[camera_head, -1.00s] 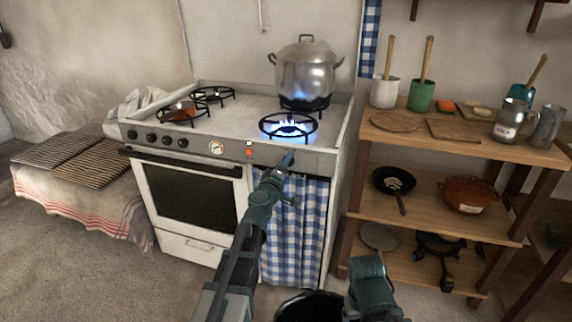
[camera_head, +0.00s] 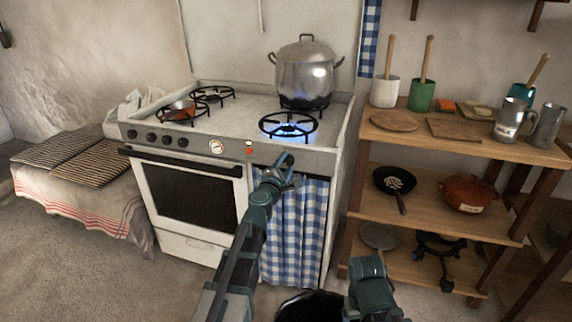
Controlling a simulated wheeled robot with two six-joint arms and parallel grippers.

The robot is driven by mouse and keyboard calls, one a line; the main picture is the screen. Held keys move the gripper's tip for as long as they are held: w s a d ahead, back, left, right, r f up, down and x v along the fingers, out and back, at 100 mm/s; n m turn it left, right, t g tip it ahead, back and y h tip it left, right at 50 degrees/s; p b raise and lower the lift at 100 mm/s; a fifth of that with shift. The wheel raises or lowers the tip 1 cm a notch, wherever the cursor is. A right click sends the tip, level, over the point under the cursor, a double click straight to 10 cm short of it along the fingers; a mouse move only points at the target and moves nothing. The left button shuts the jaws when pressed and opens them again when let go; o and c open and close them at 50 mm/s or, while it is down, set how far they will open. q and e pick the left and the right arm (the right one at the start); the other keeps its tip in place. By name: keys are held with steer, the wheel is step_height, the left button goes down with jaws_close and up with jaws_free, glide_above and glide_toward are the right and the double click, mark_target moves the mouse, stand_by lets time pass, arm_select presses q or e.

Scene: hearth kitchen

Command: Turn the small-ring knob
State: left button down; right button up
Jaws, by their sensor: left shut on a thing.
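The white stove (camera_head: 190,248) has a front panel with several dark knobs (camera_head: 151,137) at its left, a round gauge (camera_head: 216,147) and a small red light (camera_head: 249,151). My left gripper (camera_head: 286,161) is at the panel's right part, below the front right ring (camera_head: 289,125). It is shut on a knob there, which it mostly hides. A low blue flame burns at the front right ring. A lidded steel pot (camera_head: 305,75) stands on the back right ring, with some blue at its base. Part of my right arm shows at the bottom; its fingertips are out of view.
A blue checked curtain (camera_head: 300,232) hangs below the panel, behind my left arm. Wooden shelves (camera_head: 465,148) with mugs, boards and pans stand close at the right. A cloth-covered bench (camera_head: 85,190) is at the left.

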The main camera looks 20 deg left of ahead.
arm_select(q)
steer(key=shift+s+n, duration=0.1)
steer(key=shift+n, duration=0.5)
steer(key=shift+c, duration=1.8)
jaws_free()
